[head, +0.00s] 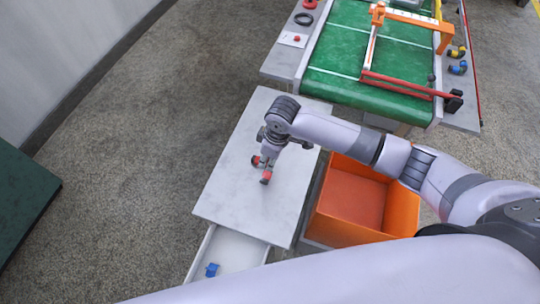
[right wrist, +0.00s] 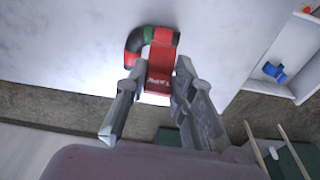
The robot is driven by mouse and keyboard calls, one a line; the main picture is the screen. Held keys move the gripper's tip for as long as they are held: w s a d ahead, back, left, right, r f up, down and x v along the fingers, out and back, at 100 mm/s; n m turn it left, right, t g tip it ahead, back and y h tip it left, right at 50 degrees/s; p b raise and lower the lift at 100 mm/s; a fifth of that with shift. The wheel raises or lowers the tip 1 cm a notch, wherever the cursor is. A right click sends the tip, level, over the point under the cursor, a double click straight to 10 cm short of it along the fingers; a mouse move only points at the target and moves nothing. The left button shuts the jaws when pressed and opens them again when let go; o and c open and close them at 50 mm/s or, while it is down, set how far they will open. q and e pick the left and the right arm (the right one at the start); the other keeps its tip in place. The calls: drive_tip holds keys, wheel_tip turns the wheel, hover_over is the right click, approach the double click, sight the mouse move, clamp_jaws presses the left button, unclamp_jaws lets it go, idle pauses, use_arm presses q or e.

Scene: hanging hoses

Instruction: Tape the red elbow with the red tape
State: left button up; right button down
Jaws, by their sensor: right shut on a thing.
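The red elbow (right wrist: 133,42) lies on the grey table top; it is a curved black piece with red ends and a green band. In the head view, its red end (head: 266,178) shows just below my right gripper (head: 268,157). In the right wrist view, my right gripper (right wrist: 157,75) is shut on the red tape (right wrist: 159,68), a red block with lettering on it. The tape's far end overlaps the elbow in this view; I cannot tell whether they touch. The gripper largely hides the tape in the head view. My left gripper is not in view.
The grey table (head: 225,195) is otherwise bare. Its open drawer (head: 235,252) holds a blue fitting (head: 211,270). An orange bin (head: 322,212) stands right of the table. A green conveyor (head: 340,50) with an orange frame is behind, with small parts along its sides.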

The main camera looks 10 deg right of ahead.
drive_tip(key=shift+d+p, duration=0.15)
drive_tip(key=shift+p, duration=0.35)
drive_tip(key=shift+f+b, duration=0.35)
drive_tip(key=shift+f, duration=0.45)
drive_tip(key=shift+w+f, duration=0.1)
drive_tip(key=shift+f, duration=0.65)
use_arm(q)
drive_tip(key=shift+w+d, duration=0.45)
use_arm(e)
drive_tip(key=shift+f, duration=0.4)
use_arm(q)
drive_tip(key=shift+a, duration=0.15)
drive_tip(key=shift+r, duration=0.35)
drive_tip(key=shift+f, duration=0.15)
use_arm(e)
drive_tip(key=shift+f, duration=0.3)
use_arm(q)
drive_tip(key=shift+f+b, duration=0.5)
drive_tip(key=shift+b, duration=0.05)
use_arm(e)
drive_tip(key=shift+f, duration=0.95)
